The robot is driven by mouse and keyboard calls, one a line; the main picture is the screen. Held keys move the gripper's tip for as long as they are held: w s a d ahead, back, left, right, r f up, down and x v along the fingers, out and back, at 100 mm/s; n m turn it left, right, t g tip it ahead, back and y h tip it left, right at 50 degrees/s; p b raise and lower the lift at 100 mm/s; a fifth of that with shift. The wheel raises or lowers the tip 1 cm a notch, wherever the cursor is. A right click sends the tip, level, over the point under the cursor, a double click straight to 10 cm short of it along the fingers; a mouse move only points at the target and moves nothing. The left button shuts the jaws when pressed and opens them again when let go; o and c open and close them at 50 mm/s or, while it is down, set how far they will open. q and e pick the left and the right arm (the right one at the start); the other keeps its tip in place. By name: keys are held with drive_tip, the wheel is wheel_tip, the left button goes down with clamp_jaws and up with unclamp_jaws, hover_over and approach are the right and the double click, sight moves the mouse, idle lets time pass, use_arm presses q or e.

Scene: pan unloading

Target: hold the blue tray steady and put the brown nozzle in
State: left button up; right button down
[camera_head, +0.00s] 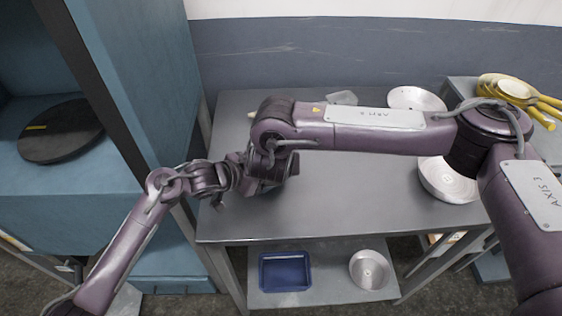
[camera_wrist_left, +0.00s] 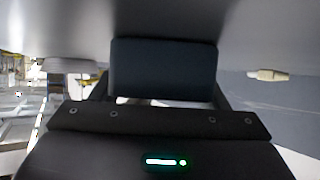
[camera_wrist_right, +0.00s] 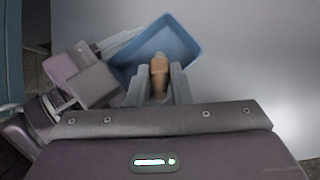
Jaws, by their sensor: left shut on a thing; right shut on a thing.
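A blue tray (camera_wrist_right: 165,52) shows on the grey table in the right wrist view, tilted in the picture. In the left wrist view, the tray (camera_wrist_left: 163,70) is a dark panel between the fingers. My left gripper (camera_wrist_left: 163,92) is shut on its edge. My right gripper (camera_wrist_right: 160,88) is shut on the brown nozzle (camera_wrist_right: 159,68), which stands out between the fingers over the tray's near side; I cannot tell its height above the floor of the tray. In the head view, my wrists meet at the table's left part and hide tray and held nozzle.
A small beige piece (camera_wrist_left: 268,75) lies apart towards the back of the table. Another blue tray (camera_head: 285,272) and a round pan (camera_head: 369,270) are on the lower shelf. The table middle is clear.

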drive_tip(key=shift+w+f+m+g, duration=0.15)
drive_tip(key=shift+w+m+g, duration=0.25)
drive_tip(key=shift+w+g, duration=0.5)
drive_tip(key=shift+w+r+m+g, duration=0.3)
drive_tip(key=shift+g, duration=0.7)
drive_tip(key=shift+w+r+g, duration=0.1)
drive_tip(key=shift+r+g, duration=0.25)
drive_tip(key=shift+g, duration=0.05)
wheel_tip(320, 180, up, 6)
drive_tip(key=w+m+g, duration=0.1)
drive_tip(key=m+g, duration=0.1)
drive_tip(key=g, duration=0.1)
drive_tip(key=shift+w+a+f, duration=0.1)
drive_tip(key=shift+a+f, duration=0.05)
drive_tip(key=shift+f, duration=1)
drive_tip(key=shift+a+f, duration=0.1)
drive_tip(key=shift+f, duration=1)
drive_tip(key=shift+f, duration=0.1)
drive_tip(key=shift+f, duration=1.4)
